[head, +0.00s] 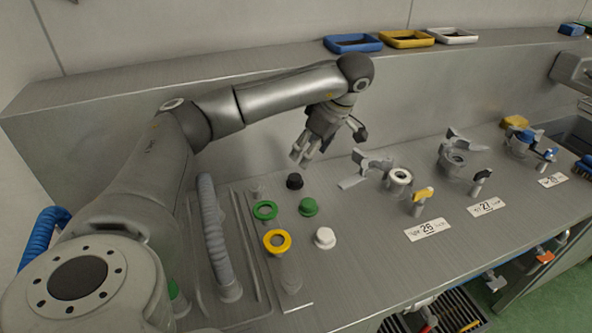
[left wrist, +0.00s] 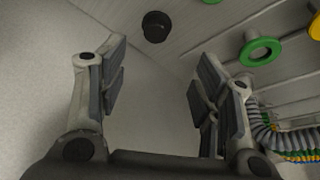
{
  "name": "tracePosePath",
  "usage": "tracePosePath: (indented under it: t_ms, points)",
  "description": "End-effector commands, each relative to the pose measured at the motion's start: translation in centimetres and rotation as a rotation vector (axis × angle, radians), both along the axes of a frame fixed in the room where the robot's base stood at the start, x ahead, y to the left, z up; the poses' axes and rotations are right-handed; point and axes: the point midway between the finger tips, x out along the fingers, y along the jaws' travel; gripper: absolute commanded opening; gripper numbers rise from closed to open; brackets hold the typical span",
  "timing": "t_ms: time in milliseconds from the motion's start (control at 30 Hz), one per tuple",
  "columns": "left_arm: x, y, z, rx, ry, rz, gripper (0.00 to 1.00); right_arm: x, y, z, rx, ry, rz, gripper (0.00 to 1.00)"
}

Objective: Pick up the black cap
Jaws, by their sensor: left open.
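The black cap (head: 294,181) stands on the metal counter, behind the green ring and left of the green cap in the head view. In the left wrist view the black cap (left wrist: 156,27) shows near the top, beyond the fingertips and roughly between them. My left gripper (head: 305,150) is open and empty, above and a little behind the black cap in the head view. Its two fingers (left wrist: 158,75) are spread wide in the left wrist view, with nothing between them. My right gripper is in neither view.
A green cap (head: 308,206), a white cap (head: 325,237), a green ring (head: 265,210) and a yellow ring (head: 277,241) stand close by. A grey corrugated hose (head: 213,240) lies left of them. Valve fittings (head: 399,178) stand to the right. Trays (head: 407,39) sit on the back ledge.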

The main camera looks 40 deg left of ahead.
Motion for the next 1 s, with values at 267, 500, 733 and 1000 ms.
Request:
tracePosePath:
  t_ms: [267,500,733,1000]
  points:
    - [-0.1,0.6,-2.8,-0.002,0.002,0.001,0.59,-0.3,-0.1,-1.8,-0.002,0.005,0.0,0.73]
    - [-0.2,1.9,-5.5,-0.001,0.001,0.002,0.59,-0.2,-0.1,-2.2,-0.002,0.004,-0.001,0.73]
    - [-0.3,2.6,-7.1,0.0,0.004,0.002,0.59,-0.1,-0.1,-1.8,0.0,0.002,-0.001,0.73]
    - [-0.4,4.1,-10.4,0.0,0.001,0.002,0.59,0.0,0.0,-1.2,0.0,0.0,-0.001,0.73]
